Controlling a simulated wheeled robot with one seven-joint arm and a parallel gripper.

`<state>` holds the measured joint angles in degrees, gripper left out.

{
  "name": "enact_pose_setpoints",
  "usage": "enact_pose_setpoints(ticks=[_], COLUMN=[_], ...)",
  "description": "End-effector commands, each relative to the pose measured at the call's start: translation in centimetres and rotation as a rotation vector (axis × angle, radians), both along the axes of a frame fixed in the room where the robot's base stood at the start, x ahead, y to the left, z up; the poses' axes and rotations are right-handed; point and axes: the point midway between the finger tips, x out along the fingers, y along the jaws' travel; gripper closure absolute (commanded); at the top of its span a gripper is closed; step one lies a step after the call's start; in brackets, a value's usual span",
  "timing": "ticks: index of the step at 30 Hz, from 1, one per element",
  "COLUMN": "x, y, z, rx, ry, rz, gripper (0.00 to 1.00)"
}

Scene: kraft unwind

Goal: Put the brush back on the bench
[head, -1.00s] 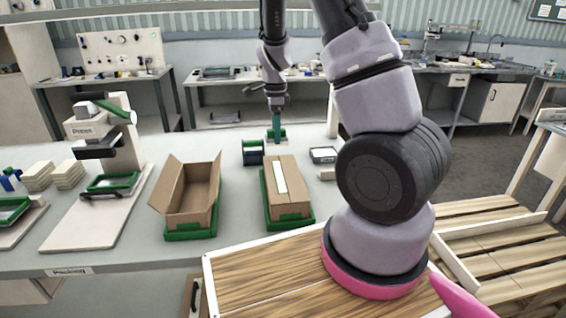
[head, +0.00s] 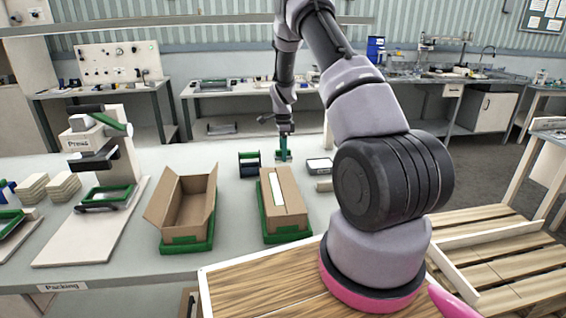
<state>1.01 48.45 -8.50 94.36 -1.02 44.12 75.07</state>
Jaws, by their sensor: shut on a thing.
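The brush (head: 284,150) has an upright green handle and a pale lower end. It is at the far part of the grey bench (head: 130,240), behind the closed cardboard box (head: 291,215). My gripper (head: 285,135) points down from above and is shut on the top of the handle. The brush's lower end is at or just above the bench top; I cannot tell whether it touches.
A dark green-edged holder (head: 249,165) stands just left of the brush, and a pale tray (head: 319,167) lies to its right. An open carton (head: 187,210) and a press (head: 100,150) stand further left. A wooden pallet (head: 490,240) is at the right.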

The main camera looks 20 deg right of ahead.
Motion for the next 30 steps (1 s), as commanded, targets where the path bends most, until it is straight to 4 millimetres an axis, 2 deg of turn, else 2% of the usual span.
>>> enact_pose_setpoints(ticks=[9,20,21,22,23,30], x=[0.0,0.0,0.0,0.0,0.0,0.0], y=[0.0,0.0,0.0,0.0,0.0,0.0], z=[-3.7,-4.1,-4.1,-4.0,-4.0,-4.0], rx=[0.000,0.000,0.000,0.000,0.000,0.000], ry=[0.001,0.000,-0.001,-0.001,-0.001,0.000], rz=[-0.001,0.000,0.000,0.000,0.000,0.000], gripper=[0.90,0.90,0.34,0.23,0.16,0.16])
